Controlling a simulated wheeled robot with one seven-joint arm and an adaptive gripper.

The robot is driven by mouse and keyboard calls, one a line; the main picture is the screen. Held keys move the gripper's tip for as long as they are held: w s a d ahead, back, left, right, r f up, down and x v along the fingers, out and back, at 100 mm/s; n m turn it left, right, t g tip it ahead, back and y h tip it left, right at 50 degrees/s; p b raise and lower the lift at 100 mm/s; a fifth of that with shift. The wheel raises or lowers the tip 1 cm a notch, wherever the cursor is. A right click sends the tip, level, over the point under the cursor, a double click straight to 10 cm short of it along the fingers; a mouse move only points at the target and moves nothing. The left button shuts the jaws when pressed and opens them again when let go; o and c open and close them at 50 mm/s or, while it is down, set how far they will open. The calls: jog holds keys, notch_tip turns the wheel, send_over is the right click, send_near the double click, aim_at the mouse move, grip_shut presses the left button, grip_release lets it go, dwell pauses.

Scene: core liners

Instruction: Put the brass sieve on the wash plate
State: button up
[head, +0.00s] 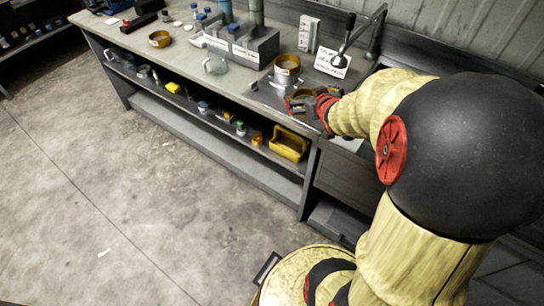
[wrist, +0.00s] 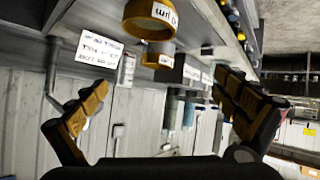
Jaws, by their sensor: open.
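A brass sieve (head: 303,94) is at my gripper (head: 308,102) near the bench's front edge, partly hidden by the fingers. In the wrist view a large brass ring with a white label (wrist: 148,20) shows at the top, above and between the spread fingers of my gripper (wrist: 160,82). My gripper is open; I cannot tell whether it touches the sieve. A second brass sieve (head: 287,64) sits on a silver pan (head: 286,79) just behind; a similar ring (wrist: 158,56) shows in the wrist view. A flat metal plate (head: 262,96), perhaps the wash plate, lies under and beside them.
Another brass ring (head: 160,39) stands farther left on the bench. A glass beaker (head: 215,64), a grey block rack (head: 243,46), a sign card (head: 333,63) and a tap (head: 376,30) are nearby. A yellow bin (head: 289,144) sits on the shelf below.

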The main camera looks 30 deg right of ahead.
jog(key=s+a+r+g, duration=0.1)
jog(key=s+a+r, duration=0.2)
jog(key=a, duration=0.4)
jog(key=s+a+r+g, duration=0.1)
jog(key=s+a+r, duration=0.25)
jog(key=a, duration=0.25)
jog(key=s+a+n+g+y, duration=0.2)
jog(key=s+a+g+y, duration=0.1)
jog(key=s+a, duration=1.1)
jog(key=a+y, duration=0.1)
jog(key=a, duration=0.1)
jog(key=shift+s+a+r+g+y, duration=0.25)
jog(key=shift+a+r+g+y, duration=0.05)
jog(key=shift+r+y, duration=0.1)
